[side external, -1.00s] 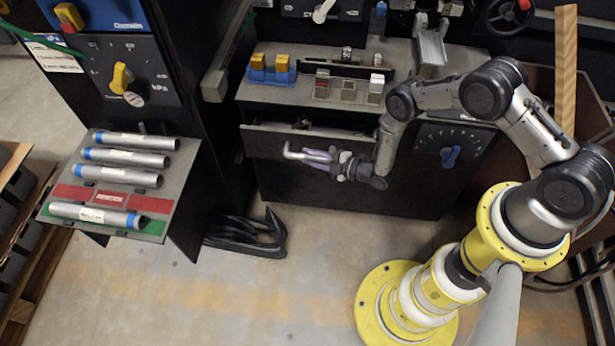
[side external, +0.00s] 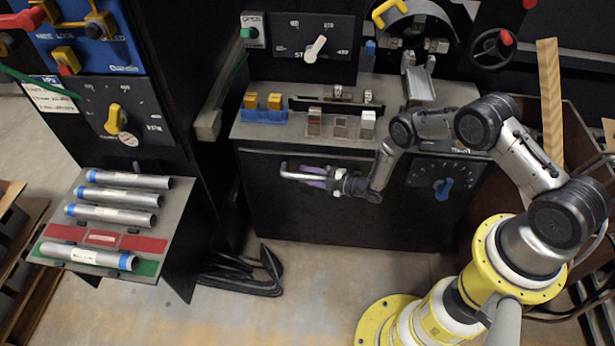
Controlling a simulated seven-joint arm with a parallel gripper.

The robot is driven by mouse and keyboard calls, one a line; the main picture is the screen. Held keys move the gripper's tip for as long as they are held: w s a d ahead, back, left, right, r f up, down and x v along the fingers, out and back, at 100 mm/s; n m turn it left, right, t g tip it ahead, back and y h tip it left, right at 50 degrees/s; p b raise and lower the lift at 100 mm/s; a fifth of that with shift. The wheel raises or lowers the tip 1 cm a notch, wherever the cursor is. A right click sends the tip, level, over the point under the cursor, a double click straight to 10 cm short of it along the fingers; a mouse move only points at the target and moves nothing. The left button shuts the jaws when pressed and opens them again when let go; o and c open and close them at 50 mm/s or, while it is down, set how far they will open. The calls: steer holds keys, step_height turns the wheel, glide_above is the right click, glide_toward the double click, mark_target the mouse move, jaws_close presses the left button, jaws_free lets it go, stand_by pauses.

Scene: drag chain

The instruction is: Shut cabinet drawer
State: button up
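The black cabinet (side external: 300,225) stands in the middle under a grey worktop. Its drawer (side external: 262,170) has a dark front just below the worktop, and no open gap shows above that front. A silver bar handle (side external: 298,176) sticks out from the drawer front. My gripper (side external: 318,181) is at the handle's right part, reaching in from the right, with its purplish fingers close against the bar. Whether the fingers are closed around the handle or only touch it is too small to tell.
A blue knob (side external: 442,188) is on the cabinet panel to the right. Yellow, red and white switches stand on the worktop (side external: 290,131). A side shelf (side external: 172,200) with several metal tubes is at left. Black cables (side external: 245,275) lie on the floor, which is clear in front.

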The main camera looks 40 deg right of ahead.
steer(key=o, duration=0.3)
steer(key=shift+r, duration=0.15)
steer(key=v, duration=1.3)
steer(key=shift+s+d, duration=0.15)
steer(key=shift+s, duration=0.2)
